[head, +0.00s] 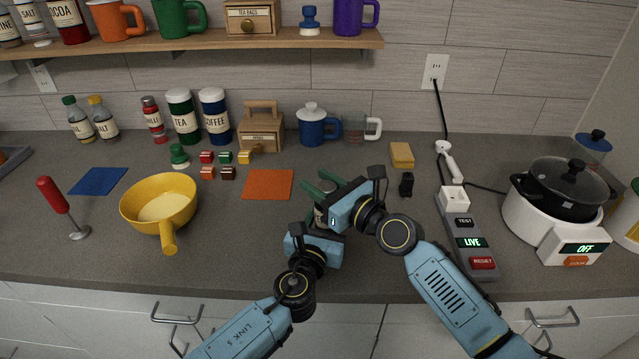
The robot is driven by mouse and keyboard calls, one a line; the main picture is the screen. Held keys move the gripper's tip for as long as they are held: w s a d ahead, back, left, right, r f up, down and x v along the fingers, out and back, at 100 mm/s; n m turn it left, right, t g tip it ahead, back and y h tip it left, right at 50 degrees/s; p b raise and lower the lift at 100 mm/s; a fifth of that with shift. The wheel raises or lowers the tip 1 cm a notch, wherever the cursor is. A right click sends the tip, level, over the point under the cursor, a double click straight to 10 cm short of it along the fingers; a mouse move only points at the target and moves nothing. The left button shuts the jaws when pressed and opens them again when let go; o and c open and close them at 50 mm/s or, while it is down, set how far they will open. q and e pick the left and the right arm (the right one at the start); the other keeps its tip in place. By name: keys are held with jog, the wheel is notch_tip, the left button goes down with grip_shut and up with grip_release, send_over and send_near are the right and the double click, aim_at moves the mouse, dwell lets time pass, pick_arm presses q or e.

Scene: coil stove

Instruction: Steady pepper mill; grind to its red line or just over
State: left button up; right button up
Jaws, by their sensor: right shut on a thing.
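The pepper mill (320,214) stands on the counter in the middle of the head view. Only a small pale part of it shows between my grippers, with green parts around its top; its red line and most of its body are hidden. My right gripper (330,193) comes in from the right and is shut on the upper part of the mill. My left gripper (311,226) is low at the mill's near side. Its fingertips are mostly hidden, so I cannot tell whether they are closed on the mill.
An orange mat (268,184) lies behind and left of the grippers. A yellow pan (160,205) sits at left. A power strip (466,240) reading LIVE and a stove (540,226) reading OFF, with a black pot (566,188), stand at right. The counter's front edge is close.

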jog(key=shift+a+r+m+t+h, duration=0.15)
jog(key=shift+a+m+t+h, duration=0.1)
jog(key=shift+m+t+h, duration=0.7)
jog(key=shift+w+d+m+t+h, duration=0.1)
jog(key=shift+d+m+t+h, duration=0.15)
jog(key=shift+m+t+h, duration=0.65)
jog(key=shift+d+h, duration=0.2)
jog(key=shift+h, duration=0.55)
jog(key=o, duration=1)
jog(key=shift+f, duration=0.2)
jog(key=v, duration=1.2)
jog(key=shift+r, duration=0.1)
